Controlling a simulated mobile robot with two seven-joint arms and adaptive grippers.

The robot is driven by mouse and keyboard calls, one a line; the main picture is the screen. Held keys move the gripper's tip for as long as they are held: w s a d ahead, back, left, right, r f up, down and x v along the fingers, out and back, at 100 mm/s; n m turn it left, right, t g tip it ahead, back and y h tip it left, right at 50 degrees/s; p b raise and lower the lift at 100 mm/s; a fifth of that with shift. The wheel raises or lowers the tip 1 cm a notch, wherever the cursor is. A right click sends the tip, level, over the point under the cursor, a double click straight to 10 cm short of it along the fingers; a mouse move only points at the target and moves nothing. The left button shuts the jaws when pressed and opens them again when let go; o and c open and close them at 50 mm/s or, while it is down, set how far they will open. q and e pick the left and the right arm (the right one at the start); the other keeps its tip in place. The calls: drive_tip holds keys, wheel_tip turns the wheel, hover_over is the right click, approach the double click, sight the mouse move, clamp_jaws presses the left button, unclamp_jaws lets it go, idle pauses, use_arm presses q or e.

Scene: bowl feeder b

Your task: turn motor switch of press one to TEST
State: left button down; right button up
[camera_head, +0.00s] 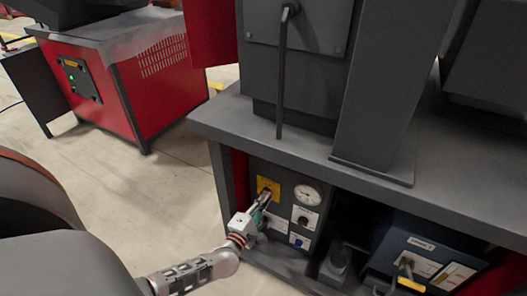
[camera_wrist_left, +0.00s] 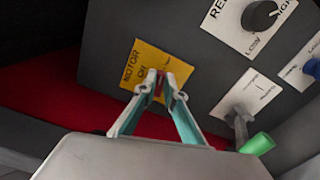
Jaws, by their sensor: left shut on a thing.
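The yellow motor switch plate (camera_head: 266,183) is on the dark control panel under the near press's table. In the left wrist view the yellow plate (camera_wrist_left: 148,62) reads "MOTOR" and "ON"; the rest of its lettering is hidden or too small. My left gripper (camera_head: 265,195) reaches the plate from below. In the left wrist view its fingertips (camera_wrist_left: 161,82) are shut on the motor switch handle (camera_wrist_left: 160,84), a small dark reddish piece mostly hidden between them. The handle's exact position cannot be read. My right gripper is not in view.
Beside the plate are a round gauge (camera_head: 307,195), a black knob (camera_head: 304,216) and a blue knob (camera_head: 299,240). A green-ended part (camera_wrist_left: 258,143) sticks out right of the fingers. A blue box (camera_head: 420,250) stands right under the table (camera_head: 300,140). A red machine (camera_head: 135,85) stands behind left.

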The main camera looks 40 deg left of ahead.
use_arm(q)
drive_tip(key=shift+f+m, duration=0.15)
drive_tip(key=shift+m, duration=1.05)
drive_tip(key=c, duration=2.1)
unclamp_jaws()
drive_tip(key=shift+c, duration=0.2)
drive_tip(key=v, duration=1.2)
